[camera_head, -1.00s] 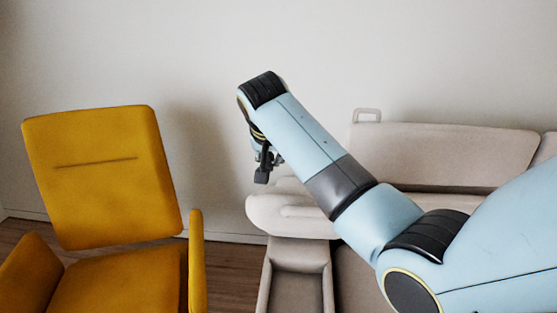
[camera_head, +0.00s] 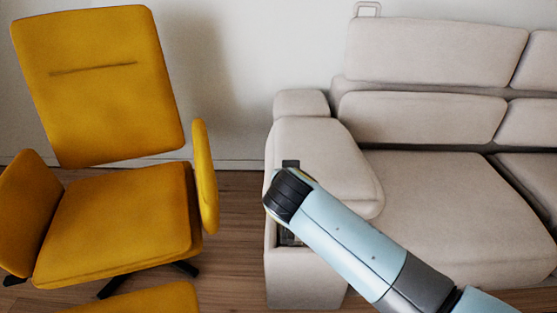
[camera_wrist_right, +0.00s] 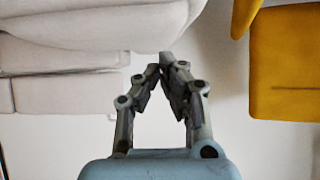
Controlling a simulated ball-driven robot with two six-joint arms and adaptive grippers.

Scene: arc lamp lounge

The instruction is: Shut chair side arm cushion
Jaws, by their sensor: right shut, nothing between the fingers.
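The pale sofa's arm cushion on the chair side (camera_head: 322,150) sits at an angle on the sofa arm, its front right end jutting over the seat. Part of the opening below it (camera_head: 287,238) shows dark with something inside; my arm hides the rest. My right gripper (camera_wrist_right: 161,64) is shut and empty in the wrist view. Its tips are close to the edge of a pale padded sofa part (camera_wrist_right: 100,25); contact cannot be told. In the head view my wrist mostly hides the gripper beside the cushion's left side. My left gripper is not in view.
A mustard chair (camera_head: 120,215) stands to the left, its armrest (camera_head: 204,175) facing the sofa arm across a strip of wooden floor (camera_head: 238,245). A mustard footstool (camera_head: 150,302) shows at the bottom left. The sofa seat (camera_head: 455,215) is clear.

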